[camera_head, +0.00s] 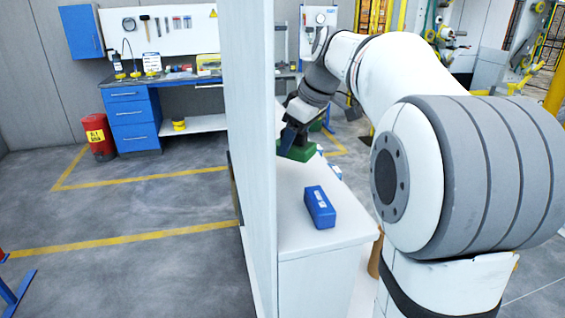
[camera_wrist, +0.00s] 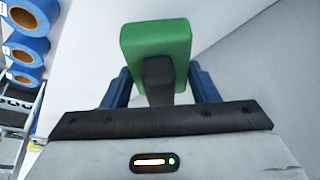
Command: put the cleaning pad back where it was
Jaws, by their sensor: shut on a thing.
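The cleaning pad (camera_wrist: 157,42) is a green block with a dark handle (camera_wrist: 158,80). In the wrist view it is between the blue fingers of my gripper (camera_wrist: 160,88), which is shut on it. In the head view the green pad (camera_head: 298,151) shows below my gripper (camera_head: 291,138), at the far part of a white cabinet top (camera_head: 300,185). I cannot tell whether the pad touches the top. Part of the pad is hidden by the gripper and the tall white panel.
A blue box (camera_head: 320,207) lies on the near part of the cabinet top. A tall white panel (camera_head: 250,150) stands along its left side. Blue rolls (camera_wrist: 26,48) show at left in the wrist view. A workbench (camera_head: 185,82) and red bin (camera_head: 97,137) stand farther back.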

